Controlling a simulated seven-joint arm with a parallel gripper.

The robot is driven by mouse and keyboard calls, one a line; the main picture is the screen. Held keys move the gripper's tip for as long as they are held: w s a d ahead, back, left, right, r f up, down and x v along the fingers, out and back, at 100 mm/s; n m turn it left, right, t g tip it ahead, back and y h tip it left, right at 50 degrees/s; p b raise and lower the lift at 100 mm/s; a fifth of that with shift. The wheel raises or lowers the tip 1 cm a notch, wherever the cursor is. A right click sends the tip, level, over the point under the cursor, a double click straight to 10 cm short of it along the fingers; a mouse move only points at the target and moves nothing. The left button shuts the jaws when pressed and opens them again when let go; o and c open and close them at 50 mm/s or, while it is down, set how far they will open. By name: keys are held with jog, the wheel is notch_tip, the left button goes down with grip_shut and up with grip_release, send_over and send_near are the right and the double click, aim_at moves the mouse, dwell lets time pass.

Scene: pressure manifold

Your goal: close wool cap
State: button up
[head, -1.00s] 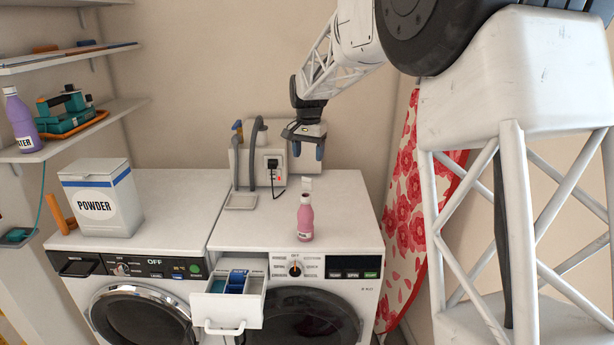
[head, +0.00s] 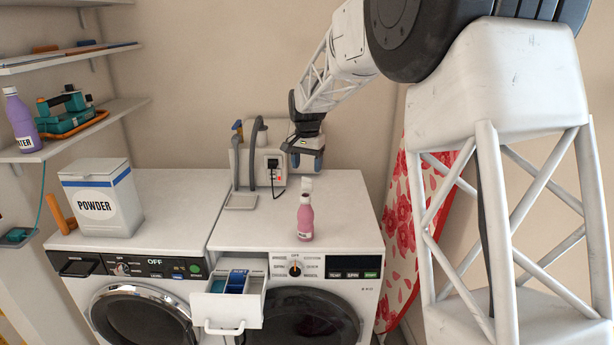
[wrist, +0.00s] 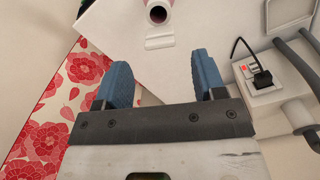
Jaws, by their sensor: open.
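The pink wool bottle (head: 305,220) stands upright near the front of the right-hand washer's top. Its label is too small to read clearly. Its dark mouth (wrist: 158,14) is open at the top edge of the wrist view. A small white cap (head: 306,185) shows just behind the bottle neck, apart from my gripper; it also appears below the mouth in the wrist view (wrist: 160,42). My gripper (head: 307,160) hangs above the rear of the washer top, behind the bottle and cap. Its blue fingers (wrist: 163,85) are apart with nothing between them.
The washer's drawer (head: 231,298) is pulled out. A white powder box (head: 101,197) stands on the left machine. A wall socket with a black plug (head: 272,165) and grey hoses (head: 254,155) are beside my gripper. A floral ironing board (head: 402,230) leans at right.

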aim_at(307, 185)
jog(key=shift+f, duration=2)
jog(key=c, duration=1)
